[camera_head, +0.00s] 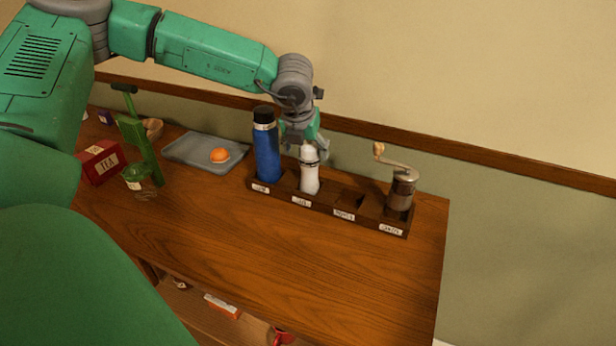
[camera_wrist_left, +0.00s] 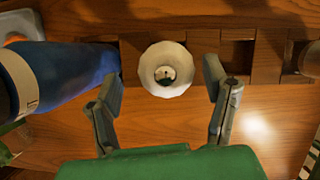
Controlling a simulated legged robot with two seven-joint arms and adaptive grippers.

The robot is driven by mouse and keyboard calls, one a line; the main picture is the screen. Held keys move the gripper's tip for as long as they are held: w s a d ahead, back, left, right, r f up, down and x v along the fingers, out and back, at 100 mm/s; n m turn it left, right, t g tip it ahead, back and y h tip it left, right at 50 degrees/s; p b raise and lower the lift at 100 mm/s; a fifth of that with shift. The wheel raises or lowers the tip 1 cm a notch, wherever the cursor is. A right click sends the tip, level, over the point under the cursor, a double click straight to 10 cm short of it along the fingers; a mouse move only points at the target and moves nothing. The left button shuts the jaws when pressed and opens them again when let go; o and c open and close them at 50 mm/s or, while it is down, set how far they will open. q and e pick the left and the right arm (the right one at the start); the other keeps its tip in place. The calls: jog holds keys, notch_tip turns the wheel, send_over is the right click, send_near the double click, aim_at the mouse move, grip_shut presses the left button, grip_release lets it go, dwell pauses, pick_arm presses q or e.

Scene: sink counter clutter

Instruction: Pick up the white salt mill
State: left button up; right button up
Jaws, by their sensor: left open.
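The white salt mill (camera_head: 309,172) stands upright in a slot of the dark wooden rack (camera_head: 323,203), between a blue bottle and an empty slot. In the left wrist view I see the mill (camera_wrist_left: 166,72) from above, its round white top with a shiny knob in the middle. My left gripper (camera_head: 305,150) is at the mill's upper part, coming from behind and above. In the left wrist view the fingers of the left gripper (camera_wrist_left: 163,85) are spread, one on each side of the mill, with gaps visible. My right gripper is not in view.
The blue bottle (camera_head: 266,150) with a black cap stands close to the left finger. A grinder with a crank (camera_head: 401,190) stands in the rack's right end. A grey tray (camera_head: 190,150) with an orange fruit (camera_head: 220,155) and a red box (camera_head: 99,162) are further left. The front tabletop is clear.

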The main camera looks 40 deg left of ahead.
aim_at(309, 176)
pick_arm(q)
jog(key=shift+w+d+f, duration=0.1)
jog(key=shift+w+f, duration=0.2)
jog(key=shift+f, duration=0.25)
jog(key=shift+w+f, duration=0.25)
jog(key=shift+f, duration=0.3)
jog(key=shift+w+d+f, duration=0.15)
jog(key=shift+w+f, duration=0.05)
jog(key=shift+s+a, duration=0.1)
jog(key=shift+a, duration=0.2)
grip_shut()
